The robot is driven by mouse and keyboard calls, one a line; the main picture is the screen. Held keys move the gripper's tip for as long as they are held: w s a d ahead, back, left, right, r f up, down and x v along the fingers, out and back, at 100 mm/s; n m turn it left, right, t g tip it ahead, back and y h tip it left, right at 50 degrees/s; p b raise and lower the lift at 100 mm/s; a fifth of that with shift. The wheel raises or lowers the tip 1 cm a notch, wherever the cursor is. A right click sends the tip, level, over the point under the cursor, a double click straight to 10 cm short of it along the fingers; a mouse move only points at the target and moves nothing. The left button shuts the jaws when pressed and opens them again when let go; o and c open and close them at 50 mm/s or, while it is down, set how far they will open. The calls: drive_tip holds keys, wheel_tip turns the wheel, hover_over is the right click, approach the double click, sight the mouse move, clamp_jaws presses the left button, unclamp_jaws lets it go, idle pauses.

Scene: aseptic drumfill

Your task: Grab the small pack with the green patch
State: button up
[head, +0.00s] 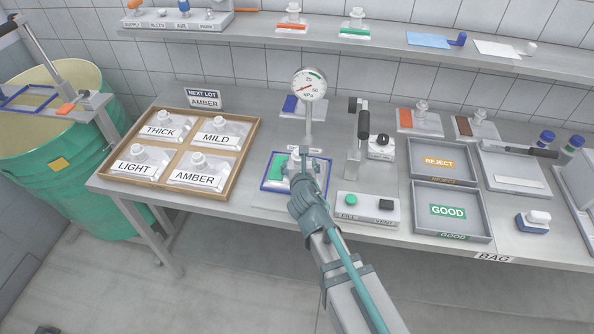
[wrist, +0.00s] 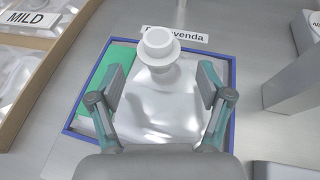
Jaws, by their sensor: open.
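A silvery pouch with a white cap (wrist: 160,105) lies inside a blue square frame (wrist: 228,112) on the bench. A green patch (wrist: 97,105) shows along the pouch's left side; I cannot tell if it is on the pouch or under it. In the head view the green patch (head: 277,167) and blue frame (head: 265,188) show beside my gripper (head: 305,160), which hides much of the pouch. My gripper (wrist: 163,82) is open, its fingers on either side of the pouch, below its cap. Another capped pack with a green strip (head: 355,31) stands on the upper shelf.
A wooden tray (head: 184,151) of labelled pouches lies left. A pressure gauge (head: 309,85) stands behind the frame. A lever post (head: 354,150) and a FILL/VENT box (head: 367,208) stand close on the right. REJECT (head: 440,185) and GOOD trays (head: 475,230) lie farther right.

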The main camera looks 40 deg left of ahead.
sight(299, 160)
drive_tip(key=x, duration=0.2)
drive_tip(key=p+x, duration=0.1)
drive_tip(key=x, duration=0.1)
drive_tip(key=shift+w+a+r, duration=0.1)
drive_tip(key=shift+a+r, duration=0.05)
drive_tip(key=shift+r, duration=0.05)
drive_tip(key=c, duration=1.3)
drive_tip(key=shift+r, duration=0.2)
drive_tip(key=shift+r, duration=0.5)
drive_tip(key=s+d+r+b, duration=0.2)
drive_tip(key=r, duration=0.1)
drive_tip(key=s+d+r+b, duration=0.2)
drive_tip(key=r, duration=0.1)
drive_tip(key=s+d+r+b, duration=0.2)
drive_tip(key=d+r, duration=0.1)
drive_tip(key=shift+s+d, duration=0.1)
